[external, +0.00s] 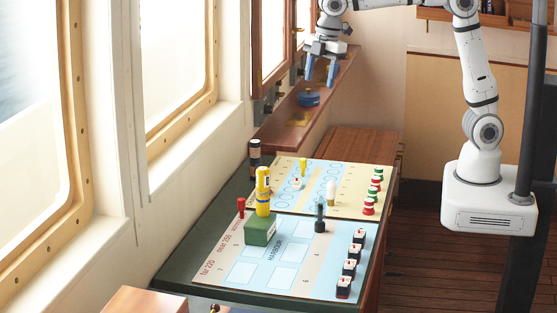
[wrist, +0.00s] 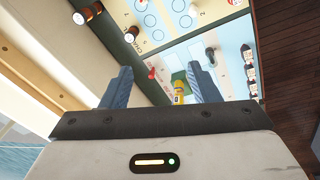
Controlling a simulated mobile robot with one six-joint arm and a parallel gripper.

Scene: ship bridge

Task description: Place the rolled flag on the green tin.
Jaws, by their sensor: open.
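The rolled flag (external: 263,190) is a yellow upright roll with dark blue marks. It appears to stand on top of the green tin (external: 260,232), towards its back edge, on the left side of the chart table. The flag (wrist: 178,94) and tin (wrist: 178,76) also show between the fingers in the wrist view, well beyond them. My gripper (external: 320,74) is open and empty, with blue fingers pointing down, above the wooden ledge behind the table and apart from the flag. Its fingers (wrist: 160,70) stand wide apart in the wrist view.
A red peg (external: 241,207) stands left of the tin and a dark teal piece (external: 320,214) right of it. Dark blocks (external: 350,268) line the board's right edge. A dark jar (external: 255,154) stands at the back left. A blue item (external: 309,98) sits on the ledge below my gripper.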

